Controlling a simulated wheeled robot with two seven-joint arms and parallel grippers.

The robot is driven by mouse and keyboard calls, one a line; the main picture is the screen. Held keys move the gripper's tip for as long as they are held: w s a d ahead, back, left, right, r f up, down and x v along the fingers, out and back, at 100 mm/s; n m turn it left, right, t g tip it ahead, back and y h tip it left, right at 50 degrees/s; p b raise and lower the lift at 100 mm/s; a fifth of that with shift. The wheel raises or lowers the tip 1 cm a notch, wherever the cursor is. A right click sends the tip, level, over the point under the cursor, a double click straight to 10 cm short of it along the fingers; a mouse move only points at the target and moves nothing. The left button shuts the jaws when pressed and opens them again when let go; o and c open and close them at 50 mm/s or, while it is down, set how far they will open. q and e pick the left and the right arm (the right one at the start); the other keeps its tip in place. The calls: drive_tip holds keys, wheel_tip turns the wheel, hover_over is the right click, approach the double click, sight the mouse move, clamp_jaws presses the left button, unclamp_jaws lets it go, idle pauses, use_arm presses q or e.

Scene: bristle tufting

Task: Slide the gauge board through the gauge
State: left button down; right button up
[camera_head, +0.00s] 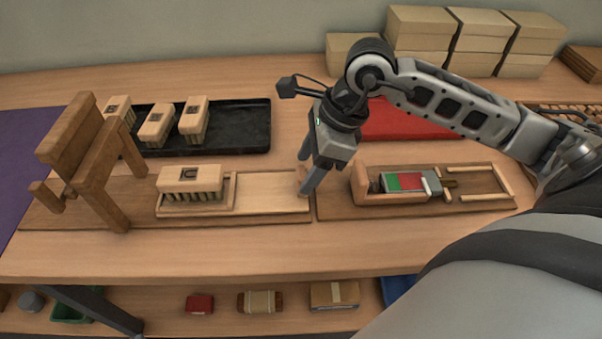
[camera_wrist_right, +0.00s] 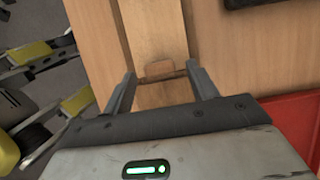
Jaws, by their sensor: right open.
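The gauge (camera_head: 70,130) is a brown wooden arch with a crossbar and a peg, at the left end of a dark wooden base. The gauge board (camera_head: 270,190) is a pale flat board on that base, right of the arch. A block brush (camera_head: 190,178) sits bristles down in the frame at its left end. A small upright tab stands at its right end and shows in the right wrist view (camera_wrist_right: 158,69). My right gripper (camera_head: 303,176) points down there, open, its fingers on either side of the tab. My left gripper is not in view.
A black tray (camera_head: 235,138) with several brushes lies behind the gauge. Right of the gripper is a wooden fixture (camera_head: 470,204) with a red and green piece (camera_head: 405,182). A red mat (camera_head: 400,122) and stacked boxes (camera_head: 420,28) are behind.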

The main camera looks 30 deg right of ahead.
sight(303, 172)
drive_tip(key=shift+x, duration=1.8)
clamp_jaws()
